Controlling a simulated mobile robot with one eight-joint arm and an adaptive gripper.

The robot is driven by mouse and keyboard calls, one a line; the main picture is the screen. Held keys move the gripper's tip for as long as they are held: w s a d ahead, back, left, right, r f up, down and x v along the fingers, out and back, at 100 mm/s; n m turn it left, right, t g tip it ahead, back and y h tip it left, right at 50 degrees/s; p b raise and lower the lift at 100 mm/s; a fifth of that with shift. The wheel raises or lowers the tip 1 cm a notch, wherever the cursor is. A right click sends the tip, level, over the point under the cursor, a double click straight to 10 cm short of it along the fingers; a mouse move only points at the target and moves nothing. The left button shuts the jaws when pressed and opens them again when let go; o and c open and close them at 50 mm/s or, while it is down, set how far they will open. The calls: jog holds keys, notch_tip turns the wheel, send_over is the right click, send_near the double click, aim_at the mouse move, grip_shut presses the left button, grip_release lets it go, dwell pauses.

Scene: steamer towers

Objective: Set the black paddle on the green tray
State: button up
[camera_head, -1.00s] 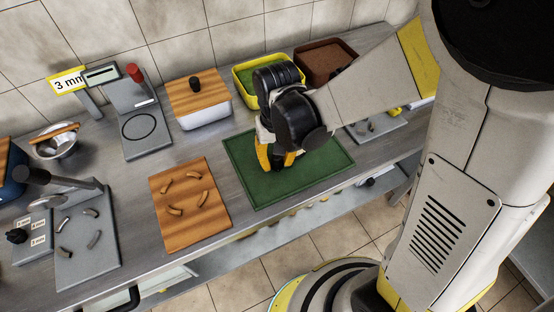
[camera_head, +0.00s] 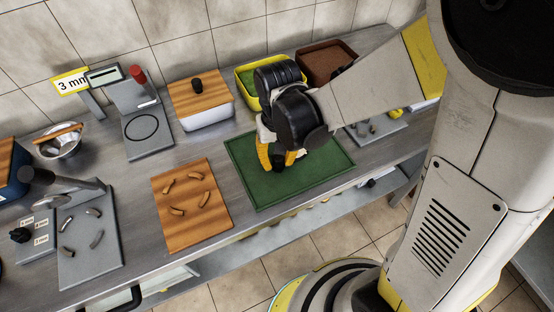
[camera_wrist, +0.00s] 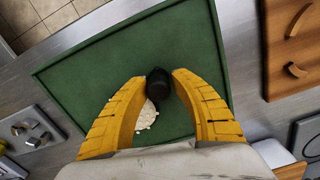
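The green tray (camera_head: 320,170) lies flat on the steel counter. Its bare green floor (camera_wrist: 90,75) fills much of the wrist view. My gripper (camera_head: 279,159) is over the left-middle part of the tray, pointing down. Its yellow fingers (camera_wrist: 160,77) are on either side of a dark, rounded piece, which I take to be the black paddle (camera_wrist: 158,88); it also shows low between the fingertips in the head view (camera_head: 278,167). A pale lump (camera_wrist: 147,116) shows beside it, partly behind a finger. I cannot tell whether the paddle's underside touches the tray.
A wooden board (camera_head: 192,228) with several small curved pieces lies left of the tray. Behind stand a white box with a wooden lid (camera_head: 207,113), a yellow-rimmed bin (camera_head: 243,82) and a brown bin (camera_head: 322,57). The tray's right side is bare.

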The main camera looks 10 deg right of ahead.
jog(key=shift+w+d+r+p, duration=0.1)
jog(key=shift+d+r+p, duration=0.1)
jog(key=shift+r+p, duration=0.65)
jog(key=shift+d+r+p, duration=0.15)
jog(key=shift+r+p, duration=0.45)
jog(key=shift+r, duration=0.5)
jog(key=shift+w+d+r+p, duration=0.1)
jog(key=shift+d+r+p, duration=0.1)
jog(key=shift+r+p, duration=0.65)
jog(key=shift+r, duration=0.2)
jog(key=o, duration=0.6)
notch_tip(320, 180, up, 12)
jog(key=shift+w, duration=0.1)
